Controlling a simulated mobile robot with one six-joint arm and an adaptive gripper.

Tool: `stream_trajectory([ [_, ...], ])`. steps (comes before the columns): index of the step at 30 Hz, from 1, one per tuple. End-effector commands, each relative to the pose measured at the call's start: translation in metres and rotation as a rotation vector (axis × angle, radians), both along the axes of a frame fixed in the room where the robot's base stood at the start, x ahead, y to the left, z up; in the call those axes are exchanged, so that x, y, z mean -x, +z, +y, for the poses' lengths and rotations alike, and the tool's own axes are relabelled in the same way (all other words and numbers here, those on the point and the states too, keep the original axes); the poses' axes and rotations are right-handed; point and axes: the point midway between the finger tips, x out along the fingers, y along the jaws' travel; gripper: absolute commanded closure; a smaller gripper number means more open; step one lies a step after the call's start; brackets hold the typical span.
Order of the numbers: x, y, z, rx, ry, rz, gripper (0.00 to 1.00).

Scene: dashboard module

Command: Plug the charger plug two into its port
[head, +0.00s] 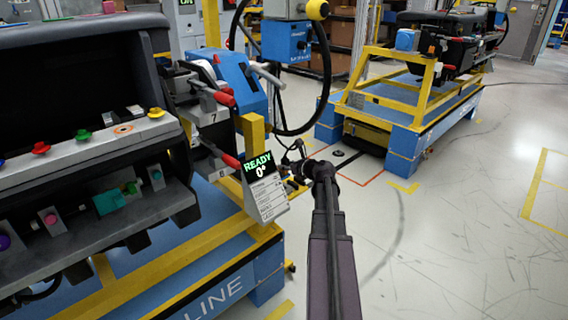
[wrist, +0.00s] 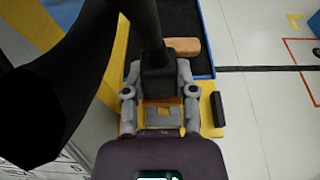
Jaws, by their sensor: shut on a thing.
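My gripper (head: 296,178) is at the yellow frame's corner, just right of the READY display in the head view. In the wrist view my gripper (wrist: 158,72) is shut on a black block with a thick black cable rising from it, which looks like the charger plug (wrist: 156,52). It is held between the fingertips, above a black tray and a yellow part. In the head view the plug is too small to make out clearly. I cannot tell which opening is its port. The dashboard module (head: 90,145) stands at the left with several coloured fittings along it.
A READY display (head: 259,168) stands close left of my gripper. The black tray (wrist: 207,66) holds a tan-handled thing (wrist: 187,47). A second blue-and-yellow cart (head: 405,125) stands behind. Floor at right is clear.

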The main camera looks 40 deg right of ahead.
Motion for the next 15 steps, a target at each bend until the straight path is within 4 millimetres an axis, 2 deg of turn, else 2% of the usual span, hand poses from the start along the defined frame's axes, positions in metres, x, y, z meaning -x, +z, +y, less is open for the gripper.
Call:
stream_trajectory([
  [4,-0.0082,0.0018,0.0010,0.001,-0.017,-0.003,1.00],
  [15,-0.0077,0.0018,0.0007,0.000,-0.019,-0.003,1.00],
])
